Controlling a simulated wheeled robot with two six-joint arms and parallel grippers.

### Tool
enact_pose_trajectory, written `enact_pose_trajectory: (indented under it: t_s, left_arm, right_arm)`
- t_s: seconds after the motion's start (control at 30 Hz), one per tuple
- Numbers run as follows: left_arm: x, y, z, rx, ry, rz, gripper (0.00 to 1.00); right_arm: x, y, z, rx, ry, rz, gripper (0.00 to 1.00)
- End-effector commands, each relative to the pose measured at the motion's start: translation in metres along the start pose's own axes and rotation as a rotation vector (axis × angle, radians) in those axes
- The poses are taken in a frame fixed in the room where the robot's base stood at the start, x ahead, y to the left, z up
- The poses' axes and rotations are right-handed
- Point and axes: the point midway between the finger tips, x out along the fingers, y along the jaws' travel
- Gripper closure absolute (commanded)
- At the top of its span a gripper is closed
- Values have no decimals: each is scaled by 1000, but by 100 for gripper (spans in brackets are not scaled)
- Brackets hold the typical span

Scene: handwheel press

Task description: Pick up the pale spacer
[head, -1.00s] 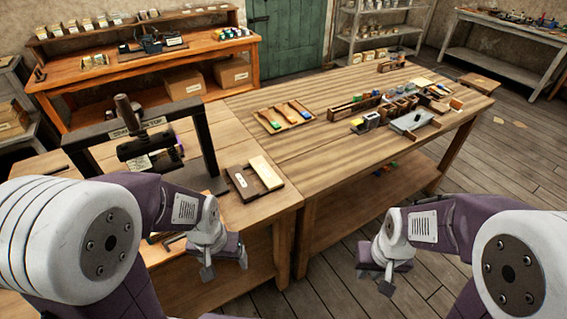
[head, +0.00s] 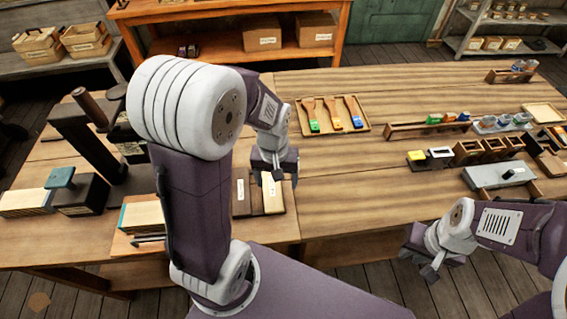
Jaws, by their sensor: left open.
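The pale spacer (head: 273,199) is a cream-coloured flat strip at the right of a low dark holder. A dark strip with a white label (head: 241,193) sits to its left in the same holder. My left gripper (head: 274,178) points down over the far end of the pale spacer, open, and partly hides that end. I cannot tell whether the fingers touch it. My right gripper (head: 419,266) hangs in front of the table's near edge, apart from every object, and looks open and empty.
A dark press frame (head: 92,150) stands left of the holder, with stacked pale boards (head: 28,202) farther left. A wooden tray with brushes (head: 333,131) lies behind to the right. Boxes and a grey tray (head: 497,175) fill the right side. The table's middle is clear.

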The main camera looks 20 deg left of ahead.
Motion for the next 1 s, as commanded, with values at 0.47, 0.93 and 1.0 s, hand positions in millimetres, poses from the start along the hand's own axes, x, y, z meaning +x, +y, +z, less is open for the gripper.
enact_pose_trajectory:
  t_s: [0.47, 0.93, 1.0]
  left_arm:
    - [-16, -18, -46, -221, -43, -26, 24]
    - [35, -16, -39, -219, -46, -27, 24]
    - [49, -15, -37, -219, -46, -27, 24]
  right_arm:
    - [-23, 0, -2, 0, -1, 0, 80]
    - [-22, 0, -2, 0, -1, 0, 80]
    - [-22, 0, -2, 0, -1, 0, 80]
